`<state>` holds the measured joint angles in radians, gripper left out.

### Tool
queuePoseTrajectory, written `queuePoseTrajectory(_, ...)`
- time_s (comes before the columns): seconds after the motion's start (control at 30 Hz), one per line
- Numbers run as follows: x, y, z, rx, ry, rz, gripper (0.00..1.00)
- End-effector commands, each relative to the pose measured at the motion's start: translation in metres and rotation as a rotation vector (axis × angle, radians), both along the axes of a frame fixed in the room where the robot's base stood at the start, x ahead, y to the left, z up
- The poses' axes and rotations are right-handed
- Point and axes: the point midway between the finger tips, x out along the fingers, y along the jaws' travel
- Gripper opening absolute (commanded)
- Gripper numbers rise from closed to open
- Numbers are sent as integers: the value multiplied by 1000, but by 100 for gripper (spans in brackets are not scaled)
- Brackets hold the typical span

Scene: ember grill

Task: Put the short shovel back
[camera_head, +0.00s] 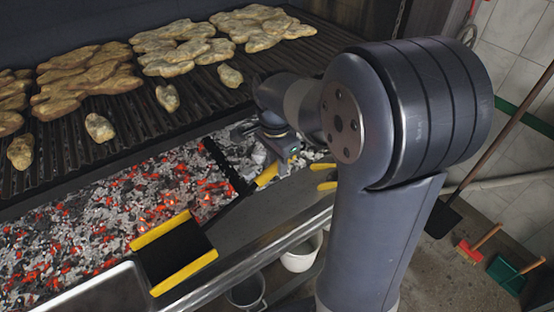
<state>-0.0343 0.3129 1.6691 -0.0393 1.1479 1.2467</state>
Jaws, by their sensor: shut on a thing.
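A dark, narrow strip (231,207), which seems to be part of this shovel, runs down and left from below the gripper along the front ledge. A black bar (224,163) slants across the embers to its left; I cannot tell whether it belongs to the same tool. A black rest with yellow edges (173,251) lies at the front left of the ledge.
Glowing embers (120,205) lie below a grate (125,120) with several flat pieces of food. A long-handled shovel (441,219), a red brush (468,250) and a green dustpan (505,276) are right.

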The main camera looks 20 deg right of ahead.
Motion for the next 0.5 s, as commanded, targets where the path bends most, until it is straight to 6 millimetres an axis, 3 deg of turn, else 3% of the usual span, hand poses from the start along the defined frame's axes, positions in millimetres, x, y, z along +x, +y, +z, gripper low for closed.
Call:
queuePoseTrajectory(0.2, 0, 0, -31, 1, 0, -1, 0)
queuePoseTrajectory(0.5, 0, 0, -58, 1, 0, -1, 0)
